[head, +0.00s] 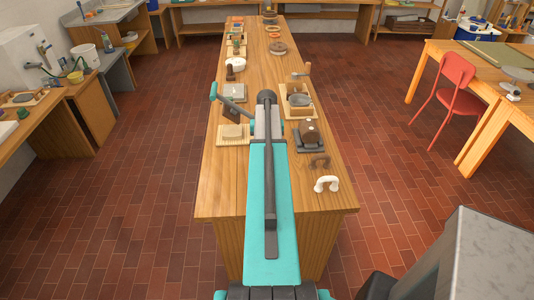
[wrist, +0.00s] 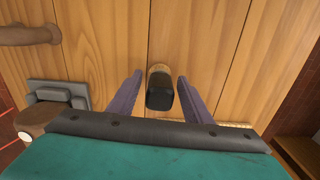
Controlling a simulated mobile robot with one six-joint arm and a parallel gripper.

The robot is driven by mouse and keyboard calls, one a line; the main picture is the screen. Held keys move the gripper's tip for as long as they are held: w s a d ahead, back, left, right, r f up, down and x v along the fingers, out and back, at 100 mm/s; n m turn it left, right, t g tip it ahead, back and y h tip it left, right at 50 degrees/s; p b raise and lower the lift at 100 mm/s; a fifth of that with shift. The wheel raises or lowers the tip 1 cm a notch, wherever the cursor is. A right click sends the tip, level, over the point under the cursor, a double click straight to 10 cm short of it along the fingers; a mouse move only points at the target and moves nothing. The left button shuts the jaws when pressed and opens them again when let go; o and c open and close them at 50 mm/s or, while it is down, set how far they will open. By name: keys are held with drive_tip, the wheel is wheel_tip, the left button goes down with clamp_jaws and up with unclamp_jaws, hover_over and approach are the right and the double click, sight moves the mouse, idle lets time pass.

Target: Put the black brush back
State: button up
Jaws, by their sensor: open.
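In the wrist view, a black brush (wrist: 160,97) with a tan part at its far end is between the two fingers of my gripper (wrist: 159,78). The fingers are apart, with a visible gap to the brush on both sides near their tips. The wooden bench top (wrist: 210,40) shows beneath them. In the head view, my arm reaches out over the near part of the long bench (head: 230,195) and hides the brush and my fingers.
A dark round piece on a grey stand (head: 310,138), a brown handle (head: 320,162) and a white handle-like piece (head: 327,184) lie right of my arm. More items line the bench beyond. A red chair (head: 456,90) stands right.

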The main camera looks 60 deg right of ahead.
drive_tip(key=shift+d+r+b, duration=0.15)
drive_tip(key=shift+r+b, duration=0.9)
drive_tip(key=shift+r, duration=0.85)
drive_tip(key=shift+r+b, duration=0.9)
drive_tip(key=shift+r, duration=3.5)
drive_tip(key=shift+s+r, duration=0.1)
